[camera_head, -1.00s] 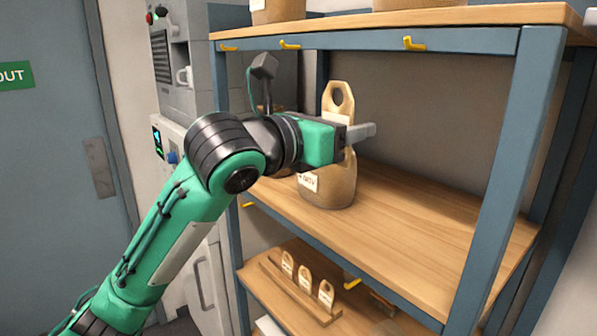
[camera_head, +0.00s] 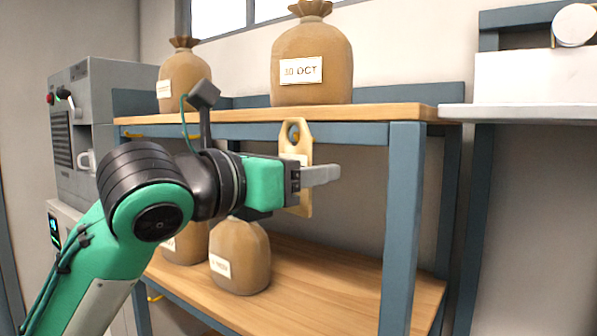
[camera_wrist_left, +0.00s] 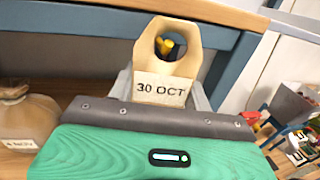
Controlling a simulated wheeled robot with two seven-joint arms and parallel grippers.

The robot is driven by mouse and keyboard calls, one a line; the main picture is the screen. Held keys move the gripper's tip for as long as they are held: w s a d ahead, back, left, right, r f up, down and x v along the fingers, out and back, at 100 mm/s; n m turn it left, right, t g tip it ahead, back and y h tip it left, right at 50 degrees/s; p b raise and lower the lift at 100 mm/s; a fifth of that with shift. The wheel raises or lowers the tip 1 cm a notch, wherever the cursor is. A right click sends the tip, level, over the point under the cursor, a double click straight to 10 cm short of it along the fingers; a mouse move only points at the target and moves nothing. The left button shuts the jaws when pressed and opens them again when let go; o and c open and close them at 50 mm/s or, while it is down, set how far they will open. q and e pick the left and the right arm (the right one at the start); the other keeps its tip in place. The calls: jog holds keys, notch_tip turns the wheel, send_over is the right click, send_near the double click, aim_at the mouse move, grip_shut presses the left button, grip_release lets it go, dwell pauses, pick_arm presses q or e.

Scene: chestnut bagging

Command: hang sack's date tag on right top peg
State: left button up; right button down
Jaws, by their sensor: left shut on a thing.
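My left gripper (camera_head: 314,177) is shut on a pale wooden date tag (camera_head: 297,150), held upright in front of the upper shelf's blue rail. In the left wrist view the tag (camera_wrist_left: 160,90) reads "30 OCT", between the fingers (camera_wrist_left: 160,92). The right top peg (camera_wrist_left: 168,46), yellow, shows through the tag's hole there; I cannot tell whether its tip has passed through. In the head view only a bit of yellow shows at the hole. The sack labelled 30 OCT (camera_head: 312,62) stands above on the top shelf. My right gripper is out of view.
Two more yellow pegs (camera_head: 193,137) (camera_head: 135,134) stick out of the rail to the left. Another sack (camera_head: 183,80) stands on the top shelf. Two sacks (camera_head: 240,258) (camera_head: 186,243) stand on the shelf below. A blue post (camera_head: 403,220) rises right of the gripper.

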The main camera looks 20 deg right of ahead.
pick_arm(q)
jog(key=shift+w+d+f+b, duration=0.3)
jog(key=shift+w+d+f, duration=0.35)
jog(key=shift+w+d, duration=0.2)
jog(key=shift+d, duration=0.1)
dwell(0.4)
jog(key=o, duration=1.5)
jog(key=shift+s, duration=0.1)
jog(key=shift+c, duration=0.2)
